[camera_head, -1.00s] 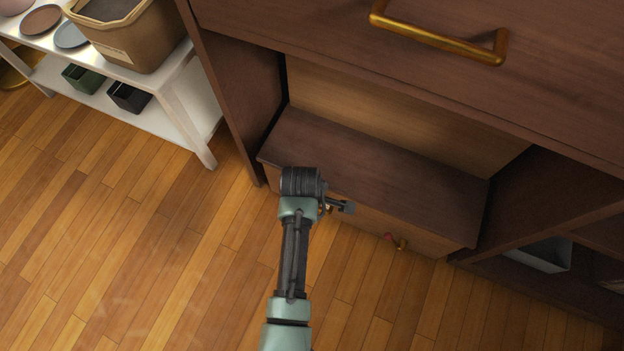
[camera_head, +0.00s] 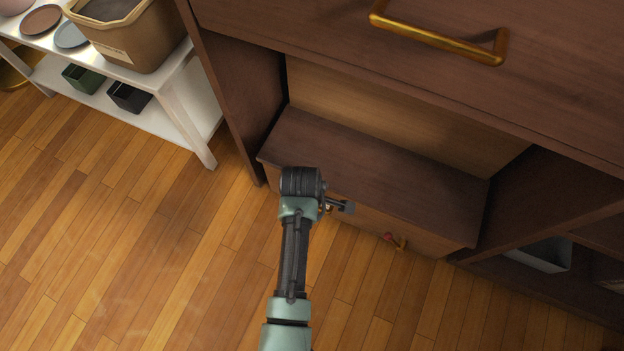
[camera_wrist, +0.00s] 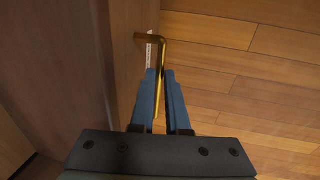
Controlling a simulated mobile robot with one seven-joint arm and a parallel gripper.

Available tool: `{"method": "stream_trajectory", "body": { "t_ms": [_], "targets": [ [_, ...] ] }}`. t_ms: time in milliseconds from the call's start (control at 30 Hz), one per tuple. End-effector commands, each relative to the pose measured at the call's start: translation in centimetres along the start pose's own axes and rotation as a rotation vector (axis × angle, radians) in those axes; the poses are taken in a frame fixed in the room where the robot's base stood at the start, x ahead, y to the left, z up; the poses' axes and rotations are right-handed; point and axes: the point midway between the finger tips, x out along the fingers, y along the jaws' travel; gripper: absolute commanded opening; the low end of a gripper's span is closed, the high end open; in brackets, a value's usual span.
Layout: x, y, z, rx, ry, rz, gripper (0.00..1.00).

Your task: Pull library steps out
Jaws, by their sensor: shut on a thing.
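The library steps (camera_head: 390,185) are a dark brown wooden box unit in the recess under the cabinet, with their front edge sticking out a little past the cabinet side. My gripper (camera_head: 345,207) is at their front face in the head view. In the wrist view my gripper (camera_wrist: 168,100) has its two blue fingers shut on a brass handle (camera_wrist: 163,50) fixed to the steps' front (camera_wrist: 120,50). In the head view my arm covers part of the steps' front.
A cabinet drawer with a brass handle (camera_head: 440,42) is above. A white shelf unit (camera_head: 185,115) with a tan bin (camera_head: 130,35) stands at the left. A grey bin (camera_head: 540,254) sits in the right compartment. The wooden floor (camera_head: 150,240) before the steps is clear.

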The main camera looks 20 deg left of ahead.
Motion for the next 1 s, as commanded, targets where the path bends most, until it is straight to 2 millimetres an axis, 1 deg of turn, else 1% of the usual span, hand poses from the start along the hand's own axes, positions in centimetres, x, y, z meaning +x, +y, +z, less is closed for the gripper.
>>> {"method": "stream_trajectory", "body": {
  "t_ms": [300, 467, 567, 667, 867, 1000],
  "targets": [
    [-0.1, -0.1, 0.0, 0.0, -0.001, -0.002, 0.0],
    [-0.6, -1.2, 0.1, -0.002, -0.002, -0.005, 0.0],
    [-1.1, -2.7, 0.1, -0.003, -0.003, -0.008, 0.0],
    [-1.8, -4.9, 0.1, -0.005, -0.004, -0.012, 0.0],
    [-3.0, -10.4, 0.2, -0.007, -0.005, -0.014, 0.0],
    [-3.8, -14.8, 0.2, -0.006, -0.005, -0.013, 0.0]
  ]
}}
